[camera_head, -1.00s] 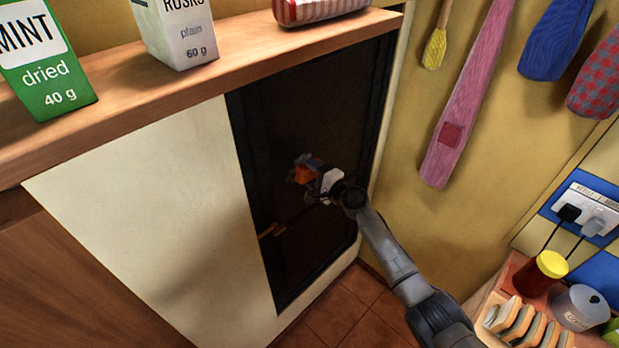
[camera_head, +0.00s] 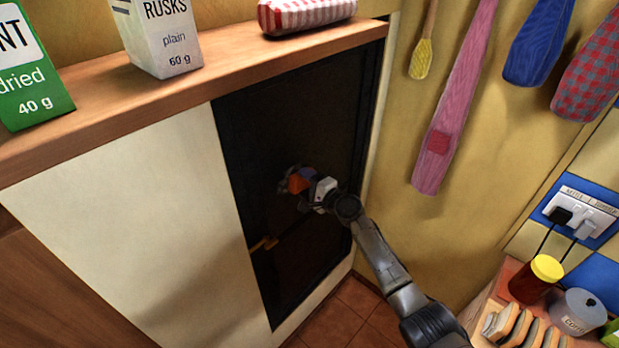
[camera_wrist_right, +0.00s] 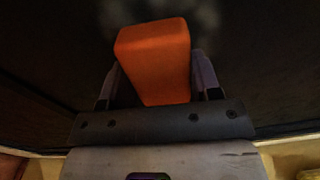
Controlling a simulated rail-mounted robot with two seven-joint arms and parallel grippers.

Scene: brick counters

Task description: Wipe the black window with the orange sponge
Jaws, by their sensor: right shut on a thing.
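The black window (camera_head: 285,115) is a dark panel in a black frame, set in the pale cabinet front below the wooden shelf. My right gripper (camera_head: 298,182) is in front of its middle, shut on the orange sponge (camera_head: 300,181). In the right wrist view the sponge (camera_wrist_right: 154,60) sits between the two fingers (camera_wrist_right: 155,82), its far end toward the dark surface. Faint pale smudges show on the window (camera_wrist_right: 215,15) beyond the sponge. I cannot tell whether the sponge touches the window. My left gripper is not in view.
The wooden shelf (camera_head: 200,88) above holds a green mint box (camera_head: 30,75), a rusks box (camera_head: 160,40) and a red-striped packet (camera_head: 305,14). Cloths hang on the yellow wall at right. A toast rack (camera_head: 520,330) and a yellow-lidded jar (camera_head: 537,280) stand at lower right.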

